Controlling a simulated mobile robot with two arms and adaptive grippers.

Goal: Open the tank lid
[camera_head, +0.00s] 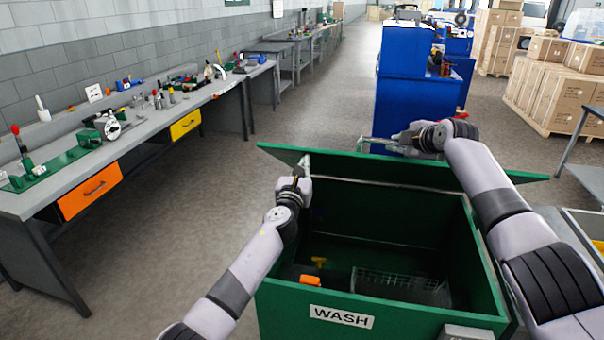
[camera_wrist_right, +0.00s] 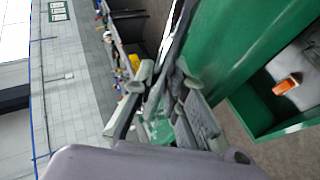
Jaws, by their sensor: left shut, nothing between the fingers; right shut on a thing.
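The green tank (camera_head: 410,310), marked WASH, stands in front of me with its inside showing. Its green lid (camera_head: 500,173) is raised at the far side and seen nearly edge-on; it also shows as a green panel in the right wrist view (camera_wrist_right: 245,40). My right gripper (camera_head: 378,143) is at the lid's upper edge, shut on the lid; its fingers show in the wrist view (camera_wrist_right: 165,100), where the exact contact is hard to see. My left gripper (camera_head: 300,172) is shut and empty near the tank's far left corner, close to the lid.
Inside the tank are a wire basket (camera_head: 395,282) and an orange item (camera_head: 310,280). A long workbench (camera_head: 130,145) with tools runs along the left wall. A blue cabinet (camera_head: 402,95) stands behind the lid. Cartons (camera_head: 555,95) are at the back right. The floor between bench and tank is clear.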

